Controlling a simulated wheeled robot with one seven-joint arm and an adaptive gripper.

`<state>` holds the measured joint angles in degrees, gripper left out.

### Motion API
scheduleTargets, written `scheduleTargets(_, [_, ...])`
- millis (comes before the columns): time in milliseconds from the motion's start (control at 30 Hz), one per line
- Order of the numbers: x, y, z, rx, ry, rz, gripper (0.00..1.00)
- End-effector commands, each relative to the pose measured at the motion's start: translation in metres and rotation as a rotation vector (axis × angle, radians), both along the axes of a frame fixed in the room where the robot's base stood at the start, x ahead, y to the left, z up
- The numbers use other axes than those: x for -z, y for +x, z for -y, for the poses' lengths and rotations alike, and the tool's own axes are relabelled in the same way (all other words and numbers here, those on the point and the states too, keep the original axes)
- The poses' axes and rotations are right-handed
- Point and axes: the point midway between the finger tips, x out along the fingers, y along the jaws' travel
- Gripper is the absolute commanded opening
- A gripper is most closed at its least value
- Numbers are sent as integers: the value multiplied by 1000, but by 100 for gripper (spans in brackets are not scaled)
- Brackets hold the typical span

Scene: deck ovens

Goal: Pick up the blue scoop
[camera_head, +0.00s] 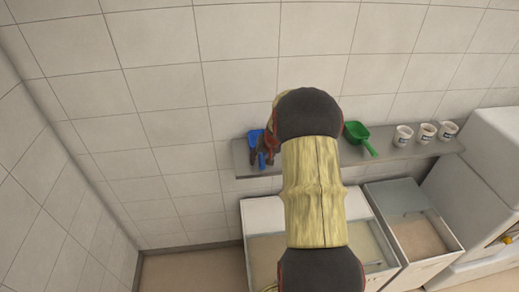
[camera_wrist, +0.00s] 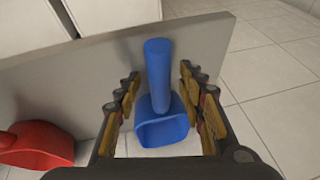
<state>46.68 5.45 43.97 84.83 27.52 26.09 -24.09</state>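The blue scoop (camera_head: 254,138) lies at the left end of the wall shelf in the head view, its handle towards the shelf's front edge. In the wrist view the blue scoop (camera_wrist: 157,95) is between the two fingers of my gripper (camera_wrist: 160,76), handle pointing up in the picture. My gripper is open, with a visible gap between each finger and the scoop's handle. In the head view my gripper (camera_head: 267,147) is at the scoop and partly hides it; my arm covers the middle of the picture.
The grey shelf (camera_head: 400,152) also holds a green scoop (camera_head: 357,131) and three white cups (camera_head: 426,133) further right. A red scoop (camera_wrist: 36,146) shows in the wrist view, left of the blue one. Open-topped bins (camera_head: 418,236) stand below the shelf. A tiled wall is behind.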

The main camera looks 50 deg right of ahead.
Motion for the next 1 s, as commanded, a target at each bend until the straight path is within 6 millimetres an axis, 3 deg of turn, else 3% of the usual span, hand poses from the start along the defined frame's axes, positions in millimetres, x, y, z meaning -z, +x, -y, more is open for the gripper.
scheduleTargets(733, [0,0,0,0,1,-1,1])
scheduleTargets(1000, [-1,0,0,0,0,0,0])
